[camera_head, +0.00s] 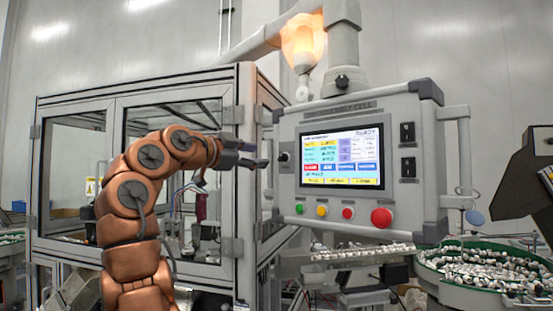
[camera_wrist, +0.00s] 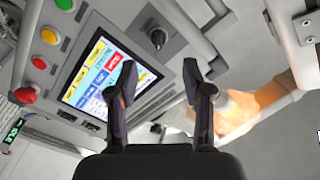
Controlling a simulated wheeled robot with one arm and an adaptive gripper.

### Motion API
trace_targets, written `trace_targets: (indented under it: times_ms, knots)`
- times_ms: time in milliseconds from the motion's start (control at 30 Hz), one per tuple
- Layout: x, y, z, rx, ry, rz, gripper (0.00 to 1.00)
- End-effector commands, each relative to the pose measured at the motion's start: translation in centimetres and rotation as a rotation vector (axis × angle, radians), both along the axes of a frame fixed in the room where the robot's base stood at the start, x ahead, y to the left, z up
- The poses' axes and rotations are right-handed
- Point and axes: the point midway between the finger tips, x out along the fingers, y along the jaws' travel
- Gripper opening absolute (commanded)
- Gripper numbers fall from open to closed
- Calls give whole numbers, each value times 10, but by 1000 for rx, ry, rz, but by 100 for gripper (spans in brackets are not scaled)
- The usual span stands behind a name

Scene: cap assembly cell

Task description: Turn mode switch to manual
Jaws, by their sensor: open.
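The control panel (camera_head: 291,130) carries a small dark rotary knob (camera_head: 284,157) left of its lit screen (camera_head: 340,157); I take this knob for the mode switch. In the wrist view the black knob (camera_wrist: 157,38) stands out from the grey panel, ahead of my fingers and between their lines. My gripper (camera_head: 258,155) is just left of the knob in the head view, pointing right at it. The wrist view shows my gripper (camera_wrist: 160,75) open, with nothing between the fingers. The fingers look apart from the knob. The knob's setting and labels cannot be read.
Below the screen are green (camera_head: 322,210) and yellow (camera_head: 300,209) buttons, a red button (camera_head: 348,212) and a larger red button (camera_head: 381,217). Two black switches (camera_head: 407,132) sit at the panel's right. A framed glass enclosure (camera_head: 238,150) stands close behind my arm. A part-filled green bowl (camera_head: 490,300) is at right.

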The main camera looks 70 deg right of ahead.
Motion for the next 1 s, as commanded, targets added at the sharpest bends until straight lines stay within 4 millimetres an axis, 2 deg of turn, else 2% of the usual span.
trace_targets:
  times_ms: [267, 700, 1000]
  knots:
    - [-9, -11, 2, -9, -14, -11, 50]
    - [-30, -65, 3, -8, -12, -9, 50]
    - [-32, -72, 1, -10, -12, -8, 50]
